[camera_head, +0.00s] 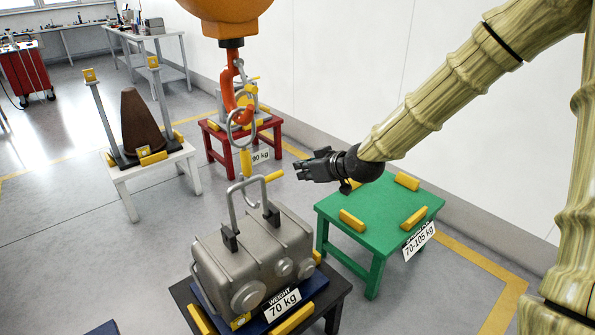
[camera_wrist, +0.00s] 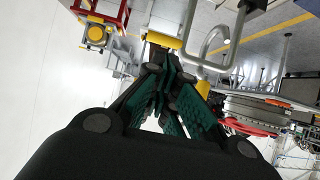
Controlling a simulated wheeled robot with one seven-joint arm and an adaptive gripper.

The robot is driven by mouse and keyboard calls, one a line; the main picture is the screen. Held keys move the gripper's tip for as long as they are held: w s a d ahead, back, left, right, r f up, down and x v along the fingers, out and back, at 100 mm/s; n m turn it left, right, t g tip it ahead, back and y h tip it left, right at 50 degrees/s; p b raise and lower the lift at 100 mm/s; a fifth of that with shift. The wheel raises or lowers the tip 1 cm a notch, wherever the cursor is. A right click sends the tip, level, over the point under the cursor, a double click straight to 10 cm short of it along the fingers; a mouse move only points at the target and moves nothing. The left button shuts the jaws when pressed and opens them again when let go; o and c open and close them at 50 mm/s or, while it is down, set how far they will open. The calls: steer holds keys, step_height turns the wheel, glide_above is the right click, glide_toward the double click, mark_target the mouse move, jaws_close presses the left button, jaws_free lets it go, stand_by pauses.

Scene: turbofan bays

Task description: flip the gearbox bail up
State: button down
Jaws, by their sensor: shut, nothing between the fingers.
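The grey gearbox (camera_head: 255,260) rests on a dark stand with a "70 kg" label. Its grey bail (camera_head: 231,200) stands raised above two black brackets on the lid, with a yellow tab (camera_head: 273,176) at its upper right. The bent bail also shows in the wrist view (camera_wrist: 239,38). A grey sling hook (camera_head: 250,196) hangs at the bail; I cannot tell whether it passes through it. My gripper (camera_head: 301,170) is shut and empty, just right of the yellow tab. Its closed fingers (camera_wrist: 166,68) show in the wrist view; contact with the tab is unclear.
An orange crane hook (camera_head: 238,98) with a ring (camera_head: 240,120) hangs above the gearbox. A green stand (camera_head: 380,215) with yellow blocks is at right, a red stand (camera_head: 222,143) behind. A white stand (camera_head: 150,170) holds a brown cone.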

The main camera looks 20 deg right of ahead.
steer(key=shift+s+d+r, duration=0.15)
steer(key=shift+s+r, duration=0.1)
steer(key=shift+s, duration=0.2)
stand_by(0.3)
